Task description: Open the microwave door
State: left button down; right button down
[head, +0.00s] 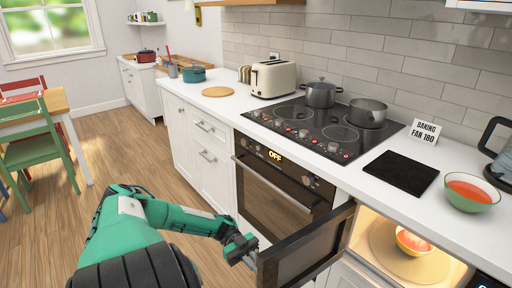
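The microwave (459,273) is built in under the counter at the lower right. Its dark-framed door (306,252) stands open, swung out to the left, and the lit inside shows. A bowl with orange-red contents (412,241) sits on the round plate inside. My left gripper (246,257) is at the outer left edge of the door, very close to it or touching. Its fingers are small and partly hidden, so I cannot tell whether they hold the door. My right gripper is not in view.
An oven (275,200) with a display reading OFF is left of the microwave, behind the open door. On the counter are a black mat (401,172), a bowl of red soup (470,192), a kettle (499,160) and a cooktop with two pots.

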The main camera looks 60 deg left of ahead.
pick_arm(q)
jog(key=c, duration=1.6)
grip_release()
jog(key=shift+c, duration=0.2)
